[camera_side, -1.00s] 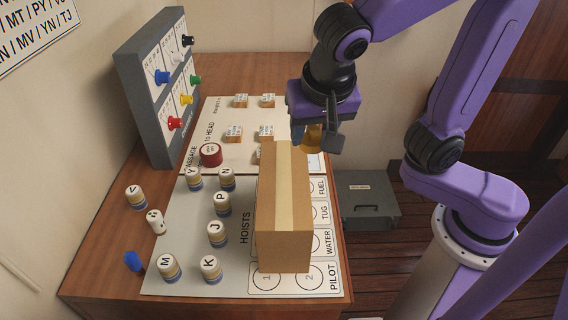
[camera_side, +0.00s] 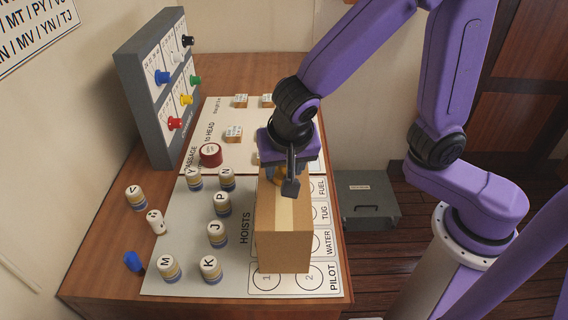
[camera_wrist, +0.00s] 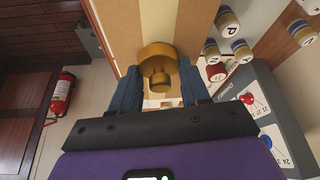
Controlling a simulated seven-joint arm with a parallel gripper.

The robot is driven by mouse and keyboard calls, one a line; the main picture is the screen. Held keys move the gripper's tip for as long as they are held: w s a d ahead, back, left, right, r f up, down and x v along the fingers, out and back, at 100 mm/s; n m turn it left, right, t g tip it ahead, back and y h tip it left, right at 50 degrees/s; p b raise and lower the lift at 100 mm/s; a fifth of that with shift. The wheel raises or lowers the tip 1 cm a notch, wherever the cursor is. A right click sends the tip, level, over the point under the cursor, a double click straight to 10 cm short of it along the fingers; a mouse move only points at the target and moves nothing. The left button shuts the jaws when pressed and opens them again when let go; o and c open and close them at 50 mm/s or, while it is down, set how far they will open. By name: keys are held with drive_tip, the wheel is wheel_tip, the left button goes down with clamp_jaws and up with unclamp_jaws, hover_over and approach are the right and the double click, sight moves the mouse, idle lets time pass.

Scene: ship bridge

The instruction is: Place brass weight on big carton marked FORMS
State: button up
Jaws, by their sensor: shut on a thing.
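The big carton (camera_side: 285,233) is a tall brown box with a pale tape strip along its top, standing on the right part of the board. No FORMS marking shows on the faces I see. The brass weight (camera_wrist: 159,62) is a gold knobbed cylinder between my fingers in the wrist view. My gripper (camera_side: 282,185) is shut on it, over the far part of the carton's top. In the side view the weight is mostly hidden by the fingers. The carton top (camera_wrist: 139,20) shows just beyond the weight in the wrist view. I cannot tell whether the weight touches it.
Several lettered round pieces (camera_side: 217,234) stand left of the carton. A red round piece (camera_side: 210,155) lies on the far sheet. A grey panel with coloured knobs (camera_side: 158,88) stands at the back left. A grey case (camera_side: 368,200) is right of the desk.

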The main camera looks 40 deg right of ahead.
drive_tip(key=shift+f, duration=0.1)
drive_tip(key=o, duration=1.2)
drive_tip(key=v, duration=1.2)
drive_tip(key=s+d+f+n+g+y, duration=0.1)
drive_tip(key=s+d+f+n, duration=0.2)
drive_tip(key=s+d+n, duration=0.1)
drive_tip(key=s+d+f+n+g+y, duration=0.1)
drive_tip(key=s+d+f+n, duration=0.2)
drive_tip(key=d+n, duration=0.3)
drive_tip(key=s+d+f+n+g, duration=0.1)
drive_tip(key=s+d+f+n, duration=0.2)
drive_tip(key=n, duration=0.6)
drive_tip(key=shift+s+d+f+y, duration=0.1)
drive_tip(key=shift+s+d+y, duration=0.3)
drive_tip(key=shift+s+d, duration=1.05)
drive_tip(key=shift+w, duration=0.1)
